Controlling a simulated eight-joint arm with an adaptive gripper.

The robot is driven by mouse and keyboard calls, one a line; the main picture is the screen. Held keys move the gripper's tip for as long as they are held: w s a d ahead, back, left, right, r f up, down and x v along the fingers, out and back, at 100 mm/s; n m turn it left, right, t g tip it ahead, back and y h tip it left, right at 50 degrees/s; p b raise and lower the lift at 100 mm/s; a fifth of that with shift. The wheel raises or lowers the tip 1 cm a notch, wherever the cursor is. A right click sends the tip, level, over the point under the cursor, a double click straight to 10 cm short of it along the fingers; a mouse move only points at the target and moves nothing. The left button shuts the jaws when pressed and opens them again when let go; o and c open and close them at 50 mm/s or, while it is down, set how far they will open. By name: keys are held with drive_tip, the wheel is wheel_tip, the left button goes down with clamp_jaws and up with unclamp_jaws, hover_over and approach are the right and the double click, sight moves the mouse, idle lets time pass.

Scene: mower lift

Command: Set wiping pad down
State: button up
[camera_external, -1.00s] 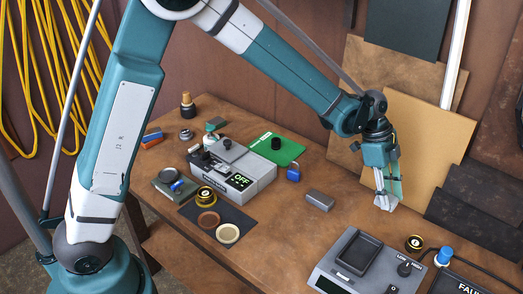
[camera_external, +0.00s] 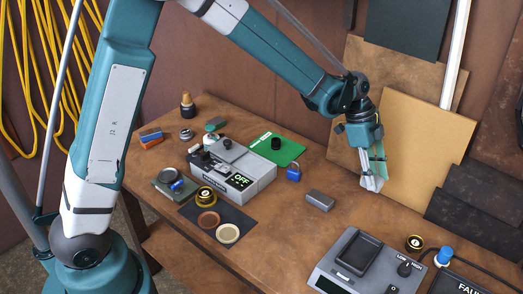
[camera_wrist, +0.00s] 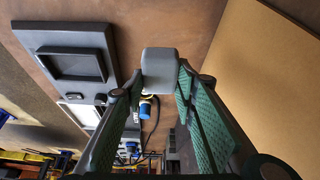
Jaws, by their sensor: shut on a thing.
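The wiping pad appears to be the pale grey block (camera_wrist: 158,68) between my fingertips in the wrist view. My gripper (camera_wrist: 160,82) is shut on it, with one green-padded finger on each side. In the external view my gripper (camera_external: 372,182) points down over the right part of the table, in front of the tan board. A small pale grey patch shows at its tip there, but the pad's outline is hard to make out. I cannot tell for sure whether the pad touches the table.
A grey metal block (camera_external: 320,201) lies on the table left of my gripper. A grey device with a black tray (camera_external: 358,254) stands in front. A tan board (camera_external: 418,150) leans behind on the right. A blue padlock (camera_external: 293,173) and green mat (camera_external: 285,152) lie farther left.

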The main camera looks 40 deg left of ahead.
drive_tip(key=w+a+r+n+p, duration=0.1)
drive_tip(key=a+r+p, duration=0.3)
drive_tip(key=a, duration=0.6)
drive_tip(key=w+a+r+n+t+p, duration=0.15)
drive_tip(key=a+r, duration=0.35)
drive_tip(key=a, duration=0.5)
drive_tip(key=a+r+n+p, duration=0.1)
drive_tip(key=a+r+p, duration=0.3)
drive_tip(key=a, duration=0.6)
drive_tip(key=w+a+f+n+b, duration=0.1)
drive_tip(key=w+a+f+b, duration=0.2)
drive_tip(key=a, duration=0.8)
drive_tip(key=w+a+f+n+t+b, duration=0.1)
drive_tip(key=w+a+f+n+b, duration=0.1)
drive_tip(key=w+a+f+b, duration=0.2)
drive_tip(key=w+a+f+n+y+b, duration=0.1)
drive_tip(key=a+f+b, duration=0.4)
drive_tip(key=a, duration=1.2)
wheel_tip(320, 180, down, 4)
drive_tip(key=shift+w+a+r+n, duration=0.15)
drive_tip(key=shift+w+a+n, duration=0.25)
drive_tip(key=shift+w, duration=0.75)
drive_tip(key=shift+d+t, duration=0.1)
drive_tip(key=shift+t, duration=0.15)
drive_tip(key=shift+f, duration=3.15)
drive_tip(key=shift+f+b, duration=0.35)
drive_tip(key=shift+f, duration=1.5)
drive_tip(key=shift+f, duration=0.15)
